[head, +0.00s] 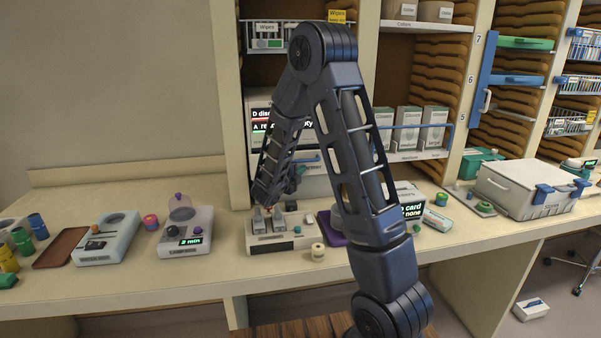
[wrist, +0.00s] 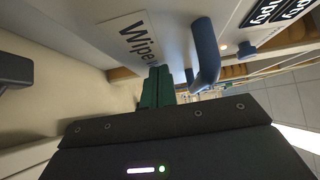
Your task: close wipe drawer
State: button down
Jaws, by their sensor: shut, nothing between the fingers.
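The wipe drawer front (wrist: 150,35) shows in the wrist view as a pale panel with a label beginning "Wipe". A blue bar handle (wrist: 205,52) stands out from it. My gripper (wrist: 161,88) has its green fingers together and empty, close to the label and beside the handle; whether they touch the front is unclear. In the head view, a pale drawer front (head: 325,158) with a blue handle shows below the display unit, partly behind my arm. My arm hides much of this area, so how far the drawer stands out cannot be told.
A pale device (head: 268,246) with grey blocks sits on the counter below my wrist. A cream spool (head: 318,252) stands right of it, near a purple tray (head: 329,232). The display unit (head: 259,112) is behind my arm. The counter's front edge (head: 150,290) is clear.

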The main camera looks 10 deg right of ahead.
jog(key=w, duration=0.4)
jog(key=shift+w+r, duration=0.15)
jog(key=shift+w, duration=0.15)
